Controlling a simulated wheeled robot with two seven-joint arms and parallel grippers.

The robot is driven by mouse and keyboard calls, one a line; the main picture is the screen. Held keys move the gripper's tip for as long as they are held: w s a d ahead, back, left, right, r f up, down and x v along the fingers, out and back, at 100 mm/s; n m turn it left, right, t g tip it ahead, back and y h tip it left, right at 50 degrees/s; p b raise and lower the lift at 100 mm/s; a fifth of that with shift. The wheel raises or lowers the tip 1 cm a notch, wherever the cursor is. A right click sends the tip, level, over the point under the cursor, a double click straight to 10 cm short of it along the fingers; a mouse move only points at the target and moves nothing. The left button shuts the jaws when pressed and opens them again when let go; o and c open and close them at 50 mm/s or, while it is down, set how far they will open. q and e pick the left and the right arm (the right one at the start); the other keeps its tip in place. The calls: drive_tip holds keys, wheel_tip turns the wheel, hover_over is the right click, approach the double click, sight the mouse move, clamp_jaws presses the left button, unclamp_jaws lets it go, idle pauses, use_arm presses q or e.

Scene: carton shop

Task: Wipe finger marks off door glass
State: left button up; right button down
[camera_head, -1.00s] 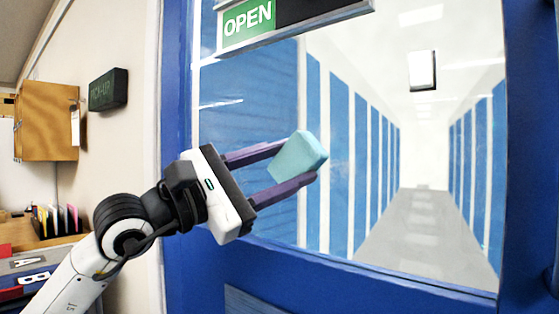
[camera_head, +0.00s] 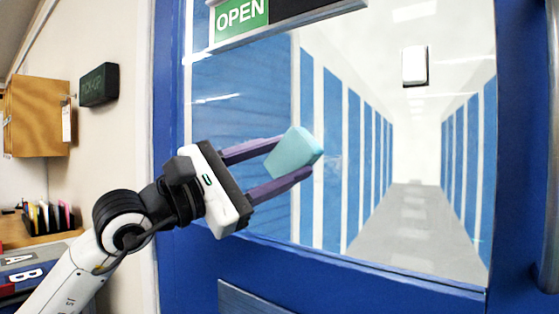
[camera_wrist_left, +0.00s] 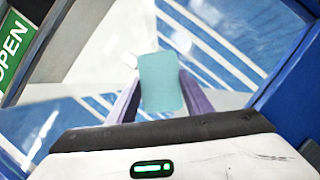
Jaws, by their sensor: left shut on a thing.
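My left gripper (camera_head: 292,162) is shut on a teal sponge-like block (camera_head: 294,152) in front of the door glass (camera_head: 230,120). The block also shows between the purple fingers in the left wrist view (camera_wrist_left: 161,82). I cannot tell whether it touches the glass. A faint pale smudge (camera_head: 334,163) shows on the glass just right of the block. The blue door (camera_head: 330,268) frames the glass. My right gripper is not in view.
A green OPEN sign (camera_head: 240,16) hangs at the top of the glass. A small white box (camera_head: 414,66) shows at upper right. A door handle (camera_head: 549,200) stands at the right edge. A dark PICK-UP sign (camera_head: 99,85) and wooden cabinet (camera_head: 38,115) are at left.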

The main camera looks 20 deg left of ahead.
use_arm(q)
drive_tip(key=shift+w+d, duration=0.2)
drive_tip(key=shift+w, duration=0.3)
drive_tip(key=shift+d, duration=0.1)
